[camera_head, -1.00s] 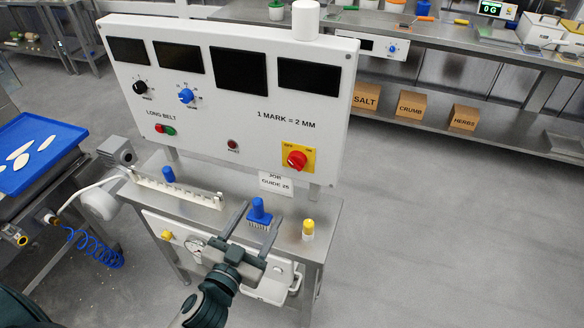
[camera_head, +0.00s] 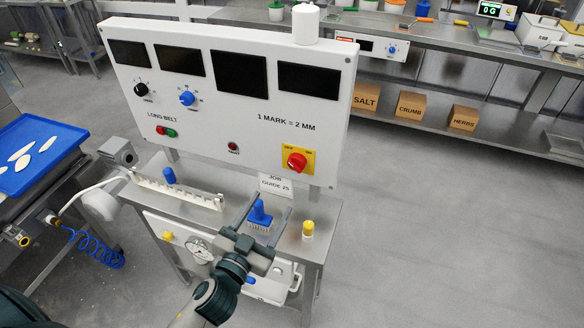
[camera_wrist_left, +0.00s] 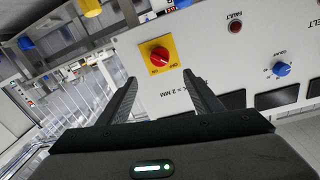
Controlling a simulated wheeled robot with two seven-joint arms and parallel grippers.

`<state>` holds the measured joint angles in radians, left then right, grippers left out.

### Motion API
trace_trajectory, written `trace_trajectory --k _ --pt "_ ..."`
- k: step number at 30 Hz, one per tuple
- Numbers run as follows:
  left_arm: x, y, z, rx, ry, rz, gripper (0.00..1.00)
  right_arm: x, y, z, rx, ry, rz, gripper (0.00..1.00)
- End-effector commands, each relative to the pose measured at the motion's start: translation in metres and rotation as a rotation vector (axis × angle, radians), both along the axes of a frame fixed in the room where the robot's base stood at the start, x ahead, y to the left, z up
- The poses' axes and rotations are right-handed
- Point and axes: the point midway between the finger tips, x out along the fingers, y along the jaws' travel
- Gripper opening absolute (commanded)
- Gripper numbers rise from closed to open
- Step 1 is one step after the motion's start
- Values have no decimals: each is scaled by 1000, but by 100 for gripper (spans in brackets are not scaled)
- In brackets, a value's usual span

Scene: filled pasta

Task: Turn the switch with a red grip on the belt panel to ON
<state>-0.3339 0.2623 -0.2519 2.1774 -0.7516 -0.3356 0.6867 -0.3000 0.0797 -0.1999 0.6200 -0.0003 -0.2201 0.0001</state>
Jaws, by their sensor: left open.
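The switch with a red grip (camera_head: 297,161) sits on a yellow plate at the lower right of the white belt panel (camera_head: 215,125). The plate has OFF at its upper left and ON at its upper right in the head view; the grip's exact setting is too small to tell. My left gripper (camera_head: 272,204) is open and empty, below the switch and in front of the panel. In the left wrist view the red switch (camera_wrist_left: 159,58) shows beyond and between my open fingertips (camera_wrist_left: 160,77), apart from them. My right gripper is not in view.
A blue-handled brush (camera_head: 260,212) and a yellow-capped shaker (camera_head: 308,229) stand on the steel ledge below the panel. A job guide card (camera_head: 275,185) stands close under the switch. Blue and black knobs and small red and green buttons are further left on the panel.

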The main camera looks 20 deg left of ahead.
Motion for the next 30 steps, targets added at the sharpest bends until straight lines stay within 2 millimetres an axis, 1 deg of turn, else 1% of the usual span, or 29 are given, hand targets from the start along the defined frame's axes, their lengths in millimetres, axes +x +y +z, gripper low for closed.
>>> trace_trajectory --k 1,18,24,30 --pt "8 -1 3 1 -1 0 59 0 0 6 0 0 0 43" --pt "108 -11 3 -1 -1 0 59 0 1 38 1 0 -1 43" --pt "133 -13 2 0 0 1 59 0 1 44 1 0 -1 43" --pt "144 -14 0 -2 0 0 59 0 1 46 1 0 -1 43"
